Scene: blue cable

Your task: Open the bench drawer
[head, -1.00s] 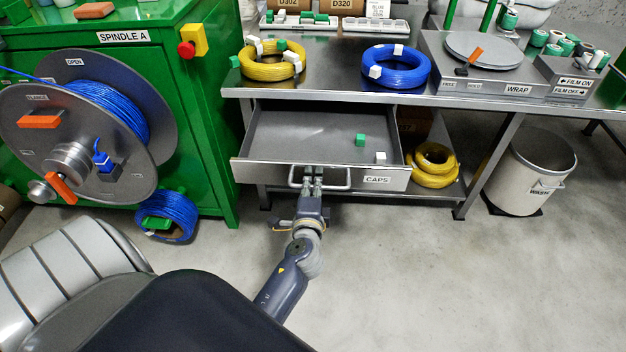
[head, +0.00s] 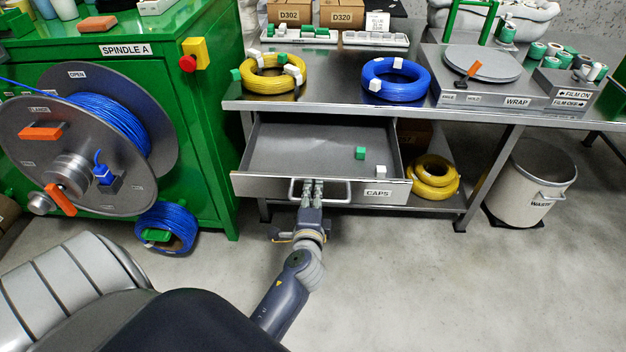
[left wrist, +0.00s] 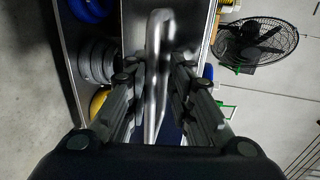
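The bench drawer (head: 260,187), a grey metal tray labelled CAPS, is pulled out from under the steel bench. Its inside shows, with a green cube (head: 360,153) and a white cube (head: 380,171) on its floor. The bar handle (head: 338,203) is on its front. My left gripper (head: 312,188) is at the handle, its fingers closed around the bar. In the left wrist view the handle (left wrist: 158,50) runs between the two fingers (left wrist: 158,75), which lie close along both sides. My right gripper is not in view.
The green SPINDLE A cabinet (head: 212,120) with its reel stands left of the drawer. A bench leg (head: 490,165) and a waste bin (head: 530,180) are to the right. Yellow coils (head: 434,190) lie on the lower shelf. The floor in front is clear.

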